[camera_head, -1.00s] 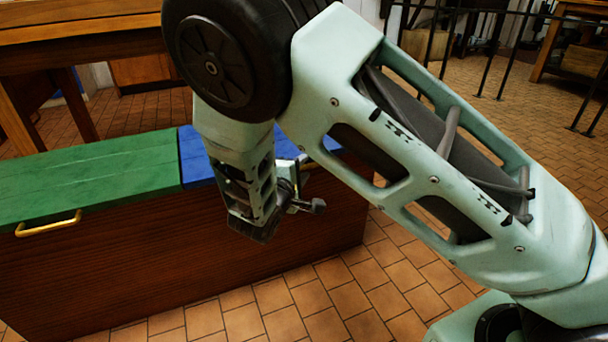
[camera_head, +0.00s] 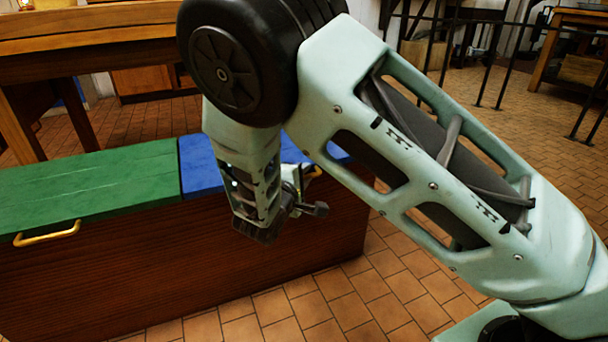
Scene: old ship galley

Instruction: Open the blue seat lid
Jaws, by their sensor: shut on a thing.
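The blue seat lid (camera_head: 201,166) is the right part of the bench top and appears to lie flat, level with the green lid. My arm covers its middle. A bit of its brass handle (camera_head: 316,172) shows at the front edge, just right of my wrist. My gripper (camera_head: 304,186) is at this handle and is shut on it. The fingertips are mostly hidden behind my wrist, so the exact grip is not clear.
The green lid (camera_head: 90,190) with its own brass handle (camera_head: 47,233) is on the left of the wooden bench (camera_head: 140,270). A wooden table (camera_head: 90,50) stands behind. Tiled floor (camera_head: 390,275) is free at the front right. A dark railing (camera_head: 490,60) is at the back right.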

